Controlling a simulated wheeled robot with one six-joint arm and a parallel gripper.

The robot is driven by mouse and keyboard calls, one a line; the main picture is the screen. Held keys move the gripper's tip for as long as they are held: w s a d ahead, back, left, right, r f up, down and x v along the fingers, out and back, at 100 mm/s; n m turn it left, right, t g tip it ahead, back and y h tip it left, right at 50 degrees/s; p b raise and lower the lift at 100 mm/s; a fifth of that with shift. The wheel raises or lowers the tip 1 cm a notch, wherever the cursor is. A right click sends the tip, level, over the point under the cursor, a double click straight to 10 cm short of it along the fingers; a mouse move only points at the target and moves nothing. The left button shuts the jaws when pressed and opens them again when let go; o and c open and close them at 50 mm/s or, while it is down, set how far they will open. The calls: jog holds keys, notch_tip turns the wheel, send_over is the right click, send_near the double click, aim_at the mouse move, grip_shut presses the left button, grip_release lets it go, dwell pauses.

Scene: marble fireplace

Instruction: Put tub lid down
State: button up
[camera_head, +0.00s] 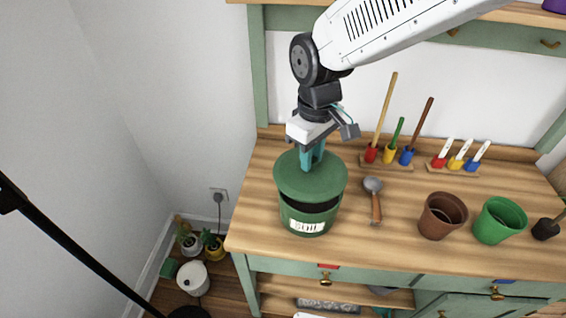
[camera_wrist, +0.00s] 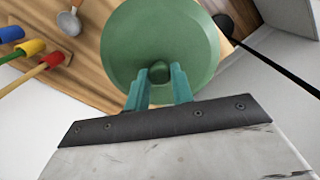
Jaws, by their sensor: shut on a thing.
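The green round tub lid (camera_head: 311,178) is held above the green tub (camera_head: 308,216), which has a white "SOIL" label and stands on the wooden bench top. The lid is tilted or raised, and a dark opening shows between it and the tub's front rim. My gripper (camera_head: 312,160) comes down from above with its teal fingers shut on the lid's knob. In the wrist view the lid (camera_wrist: 160,40) fills the middle, with its round knob (camera_wrist: 159,72) between my fingertips. The lid hides the tub in that view.
A trowel-like scoop (camera_head: 374,200) lies just right of the tub. A brown pot (camera_head: 442,215) and a green pot (camera_head: 499,220) stand further right. Tools in a coloured rack (camera_head: 388,160) stand behind. The bench top left of the tub (camera_head: 256,205) is clear.

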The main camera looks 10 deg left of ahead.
jog(key=w+a+f, duration=0.3)
jog(key=w+a, duration=0.3)
jog(key=w, duration=0.4)
jog(key=w+a+f, duration=0.4)
jog(key=w+a, duration=0.1)
jog(key=w, duration=0.4)
notch_tip(320, 180, down, 10)
jog(key=shift+a+r, duration=0.1)
jog(key=shift+r, duration=0.05)
jog(key=o, duration=1)
notch_tip(320, 180, up, 8)
jog(key=shift+f, duration=0.25)
